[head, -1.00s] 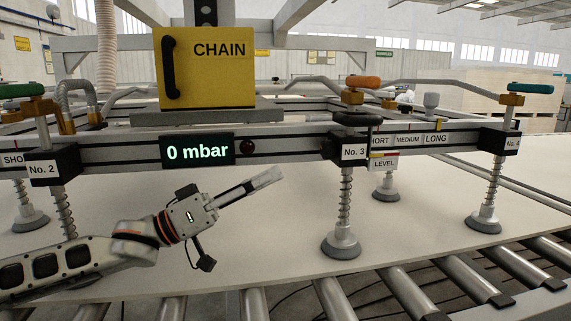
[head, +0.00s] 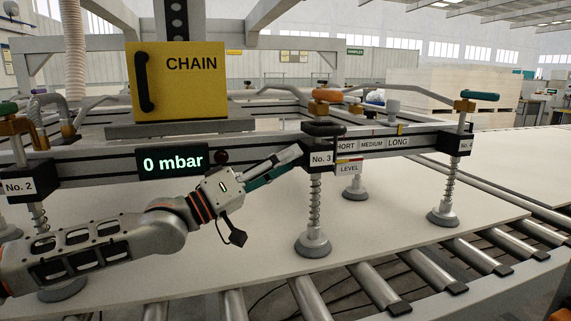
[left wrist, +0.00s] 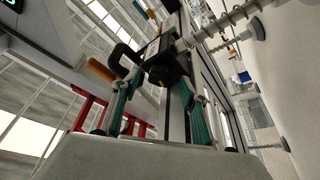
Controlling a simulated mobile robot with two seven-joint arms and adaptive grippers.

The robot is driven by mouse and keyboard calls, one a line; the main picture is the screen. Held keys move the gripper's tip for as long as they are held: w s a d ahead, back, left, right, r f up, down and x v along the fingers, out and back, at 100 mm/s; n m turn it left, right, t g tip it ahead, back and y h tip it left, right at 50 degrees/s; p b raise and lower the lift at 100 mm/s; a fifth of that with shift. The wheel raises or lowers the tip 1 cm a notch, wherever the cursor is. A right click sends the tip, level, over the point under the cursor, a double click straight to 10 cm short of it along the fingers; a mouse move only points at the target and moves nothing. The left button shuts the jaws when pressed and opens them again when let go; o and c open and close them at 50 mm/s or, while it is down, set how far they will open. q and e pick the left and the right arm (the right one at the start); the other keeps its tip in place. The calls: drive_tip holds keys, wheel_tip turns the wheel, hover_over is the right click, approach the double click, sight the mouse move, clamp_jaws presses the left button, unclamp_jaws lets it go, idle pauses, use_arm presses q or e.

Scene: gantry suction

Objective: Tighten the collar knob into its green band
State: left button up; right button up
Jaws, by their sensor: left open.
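The collar at station No. 3 is a black block with a white label (head: 320,158) on the grey beam, with a black knob (head: 325,130) on top. My left gripper (head: 277,166) is open and empty, just left of the No. 3 block and below the knob. Its teal fingers (left wrist: 160,95) point at the block in the left wrist view. My right gripper is not in view.
An orange handle (head: 327,95) sits above the knob. A yellow CHAIN box (head: 190,85) and a 0 mbar display (head: 172,161) are to the left. The No. 3 suction cup (head: 313,243) rests on the pale board (head: 390,250). Rollers (head: 380,290) run along the front.

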use_arm(q)
drive_tip(key=shift+w+d+r, duration=0.1)
drive_tip(key=shift+w+d, duration=0.05)
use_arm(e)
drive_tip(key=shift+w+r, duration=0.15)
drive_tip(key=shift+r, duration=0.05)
use_arm(q)
drive_tip(key=c, duration=1.1)
drive_tip(key=shift+w+f+m+b, duration=0.1)
drive_tip(key=shift+f+m+b, duration=0.25)
drive_tip(key=shift+m, duration=0.15)
drive_tip(key=m, duration=0.2)
drive_tip(key=m+g+h, duration=0.1)
drive_tip(key=m, duration=0.1)
drive_tip(key=m+g+h, duration=0.1)
drive_tip(key=m, duration=0.1)
drive_tip(key=shift+r, duration=0.25)
drive_tip(key=o, duration=1.1)
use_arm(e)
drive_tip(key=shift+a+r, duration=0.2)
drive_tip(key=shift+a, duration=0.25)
